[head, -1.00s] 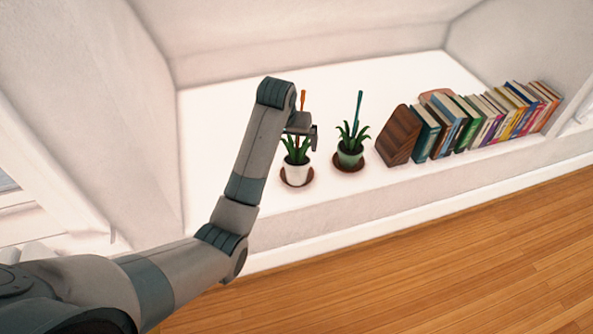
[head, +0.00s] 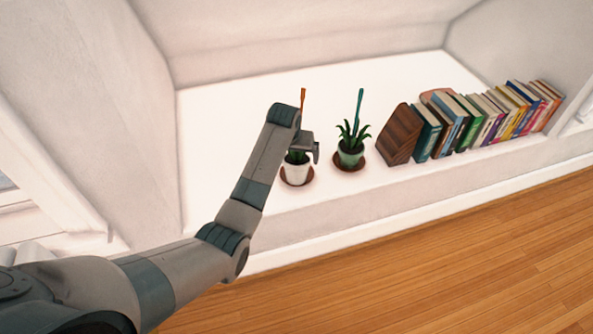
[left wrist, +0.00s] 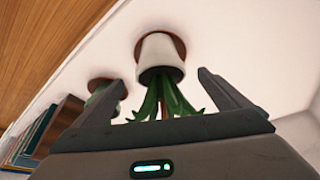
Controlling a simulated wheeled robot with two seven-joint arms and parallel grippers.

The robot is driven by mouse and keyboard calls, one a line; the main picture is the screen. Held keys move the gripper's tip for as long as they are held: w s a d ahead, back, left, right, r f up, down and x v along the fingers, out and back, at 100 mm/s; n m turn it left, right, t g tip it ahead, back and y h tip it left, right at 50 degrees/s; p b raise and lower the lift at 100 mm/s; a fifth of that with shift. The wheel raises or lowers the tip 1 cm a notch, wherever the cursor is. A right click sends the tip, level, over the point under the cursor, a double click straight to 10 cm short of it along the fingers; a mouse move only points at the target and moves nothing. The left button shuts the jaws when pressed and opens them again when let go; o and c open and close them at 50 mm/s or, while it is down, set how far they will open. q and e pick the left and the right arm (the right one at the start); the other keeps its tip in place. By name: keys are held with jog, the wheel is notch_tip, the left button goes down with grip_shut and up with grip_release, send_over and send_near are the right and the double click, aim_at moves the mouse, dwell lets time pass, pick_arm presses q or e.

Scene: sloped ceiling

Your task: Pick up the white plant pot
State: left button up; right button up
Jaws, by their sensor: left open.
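The white plant pot (head: 296,173) holds a green plant and stands upright on a brown saucer (head: 309,181) on the white ledge. My left gripper (head: 308,155) is open, above the pot, and hides most of its leaves in the head view. In the left wrist view the white pot (left wrist: 160,56) shows upside down, beyond and between the two spread fingers (left wrist: 158,100), with its leaves reaching toward the gripper. The fingers do not appear to touch the pot. My right gripper is not in view.
A green pot (head: 350,156) with a similar plant and a teal stick stands close to the right. A brown wooden bookend (head: 400,135) and a row of books (head: 490,120) stand farther right. An orange stick (head: 303,98) rises behind the gripper. The ledge's left part is clear.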

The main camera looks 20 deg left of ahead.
aim_at(296, 160)
pick_arm(q)
jog(key=shift+w+f, duration=0.15)
jog(key=shift+f, duration=0.15)
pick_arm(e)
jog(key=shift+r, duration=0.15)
pick_arm(q)
jog(key=shift+f, duration=0.1)
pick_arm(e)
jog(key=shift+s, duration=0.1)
pick_arm(q)
jog(key=shift+w+f, duration=0.25)
jog(key=shift+f, duration=0.35)
jog(key=shift+b+x, duration=0.55)
jog(key=shift+x, duration=1.35)
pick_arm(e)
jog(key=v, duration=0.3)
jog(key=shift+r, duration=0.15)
pick_arm(q)
jog(key=shift+w+r, duration=0.1)
jog(key=shift+r, duration=0.05)
jog(key=c, duration=1.8)
jog(key=shift+r, duration=0.1)
